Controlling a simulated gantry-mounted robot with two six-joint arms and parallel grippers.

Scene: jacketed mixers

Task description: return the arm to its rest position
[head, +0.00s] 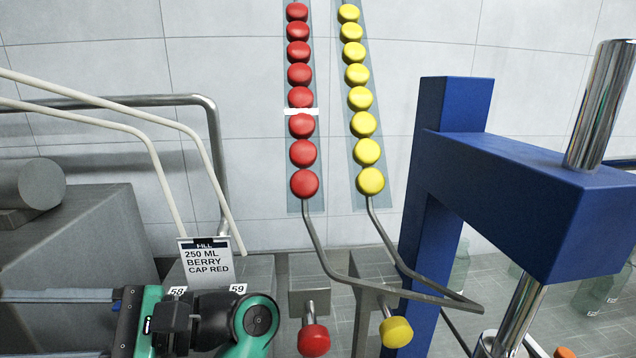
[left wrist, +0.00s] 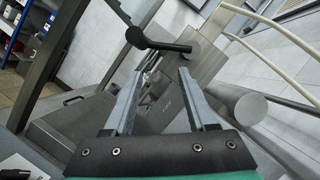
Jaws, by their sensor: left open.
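My left arm (head: 205,322) shows at the bottom left of the head view, with green and black housings. My left gripper (left wrist: 161,73) points to the left there, its two grey fingers spread wide apart. In the left wrist view the fingers are open with nothing between them. Beyond them are a dark grey machine body and a black-knobbed lever (left wrist: 150,40), apart from the fingers as far as I can tell. My right gripper is in neither view.
A card reading "250 ML BERRY CAP RED" (head: 209,264) stands just behind my left arm. Red caps (head: 299,74) and yellow caps (head: 357,74) line two chutes. A blue frame (head: 510,185) fills the right. A grey block and cylinder (head: 28,184) stand at the left.

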